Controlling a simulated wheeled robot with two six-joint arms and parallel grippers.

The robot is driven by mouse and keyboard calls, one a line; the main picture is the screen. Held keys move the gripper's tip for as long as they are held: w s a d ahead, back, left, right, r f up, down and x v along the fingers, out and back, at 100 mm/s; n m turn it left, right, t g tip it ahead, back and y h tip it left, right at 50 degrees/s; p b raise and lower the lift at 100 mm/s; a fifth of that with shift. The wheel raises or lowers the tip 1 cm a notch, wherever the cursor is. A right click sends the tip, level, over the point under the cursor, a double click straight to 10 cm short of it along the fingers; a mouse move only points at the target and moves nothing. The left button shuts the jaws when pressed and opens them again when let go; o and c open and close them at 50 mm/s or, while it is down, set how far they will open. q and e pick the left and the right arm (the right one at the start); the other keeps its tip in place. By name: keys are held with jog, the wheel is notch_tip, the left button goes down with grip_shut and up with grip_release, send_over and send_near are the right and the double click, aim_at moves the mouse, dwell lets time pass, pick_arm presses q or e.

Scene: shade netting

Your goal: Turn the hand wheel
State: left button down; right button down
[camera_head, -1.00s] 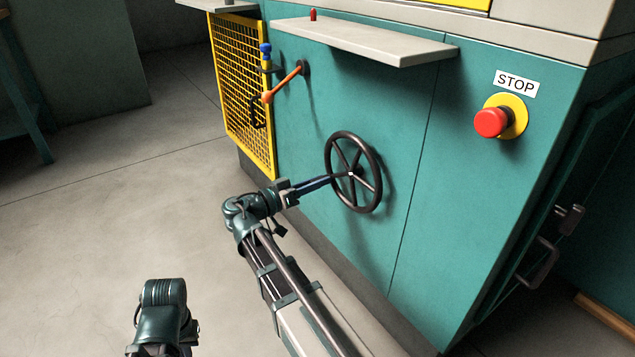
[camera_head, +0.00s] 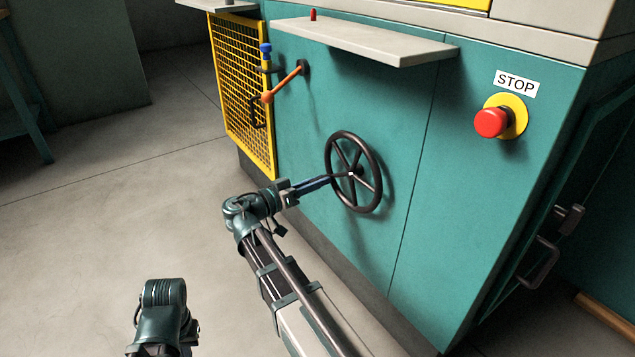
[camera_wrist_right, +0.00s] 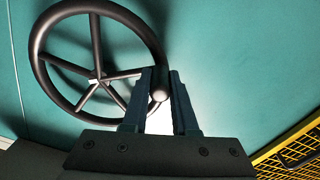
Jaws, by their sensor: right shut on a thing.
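The dark hand wheel (camera_head: 373,160) stands on the teal machine front, with several spokes and a pale hub. In the right wrist view the wheel (camera_wrist_right: 97,45) fills the upper left. My right gripper (camera_head: 331,180) reaches its left side in the head view. In the right wrist view the fingers (camera_wrist_right: 161,88) are shut on the wheel's rim, or on a knob at the rim; I cannot tell which. The fingertips hide part of the rim there. My left arm shows at the bottom left of the head view, its fingers out of sight.
A grey shelf (camera_head: 365,41) juts out above the wheel. An orange-handled lever (camera_head: 285,84) is at the upper left beside a yellow mesh guard (camera_head: 243,95). A red stop button (camera_head: 491,122) is at the right. The floor (camera_head: 100,215) at left is clear.

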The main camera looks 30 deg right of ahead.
jog(key=shift+w+r+p, duration=0.3)
jog(key=shift+r+p, duration=0.15)
jog(key=shift+p, duration=0.05)
jog(key=shift+f, duration=0.1)
jog(key=c, duration=0.7)
grip_release()
jog(key=s+a, duration=0.1)
jog(key=a, duration=1.3)
jog(key=shift+s, duration=0.1)
